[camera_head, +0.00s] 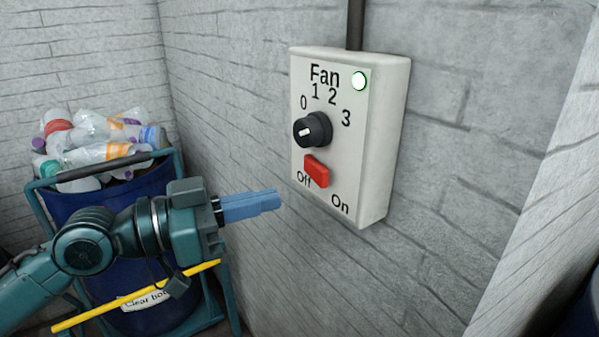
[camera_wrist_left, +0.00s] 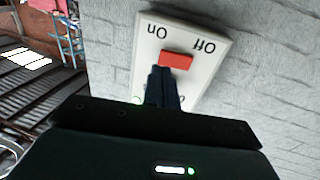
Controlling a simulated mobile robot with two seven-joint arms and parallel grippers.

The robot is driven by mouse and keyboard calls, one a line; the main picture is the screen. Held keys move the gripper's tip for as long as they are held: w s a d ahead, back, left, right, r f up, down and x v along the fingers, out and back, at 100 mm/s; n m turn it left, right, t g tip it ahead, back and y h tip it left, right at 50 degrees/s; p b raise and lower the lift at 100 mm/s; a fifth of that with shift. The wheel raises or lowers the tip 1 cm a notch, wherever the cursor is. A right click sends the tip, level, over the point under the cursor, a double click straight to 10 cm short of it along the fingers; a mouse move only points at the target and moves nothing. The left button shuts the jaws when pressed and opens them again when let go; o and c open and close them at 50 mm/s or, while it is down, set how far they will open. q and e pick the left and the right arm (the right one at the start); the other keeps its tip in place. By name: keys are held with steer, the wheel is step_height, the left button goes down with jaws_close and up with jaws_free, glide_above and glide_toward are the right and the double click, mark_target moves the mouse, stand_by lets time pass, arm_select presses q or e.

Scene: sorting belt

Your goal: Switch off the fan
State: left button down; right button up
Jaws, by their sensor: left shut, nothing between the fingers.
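The fan control box (camera_head: 345,200) is a white box on the brick wall. It carries a black knob (camera_head: 313,129) with a white mark, among the numbers 0 to 3. Below the knob is a red rocker switch (camera_head: 316,171), between the words Off and On. A lamp (camera_head: 359,81) at the top right glows white with a green rim. My left gripper (camera_head: 278,198) has blue fingers, shut and empty, pointing at the box from its left. In the left wrist view the box is upside down, and the fingertips (camera_wrist_left: 162,69) overlap the edge of the red switch (camera_wrist_left: 176,60); contact is unclear.
A blue barrel (camera_head: 150,205) full of clear bottles (camera_head: 100,145) stands in a teal frame behind my left arm. A yellow bar (camera_head: 135,297) crosses low in front of it. A grey conduit (camera_head: 355,25) runs up from the box. The wall right of the box is bare.

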mark_target(321, 188)
arm_select(q)
steer(key=p+x, duration=0.2)
steer(key=x, duration=0.3)
steer(key=shift+w+d, duration=0.1)
steer(key=shift+d, duration=0.3)
arm_select(e)
steer(key=shift+d+r, duration=0.3)
steer(key=shift+d, duration=0.1)
steer(key=shift+w+r, duration=0.1)
steer(key=shift+r, duration=0.05)
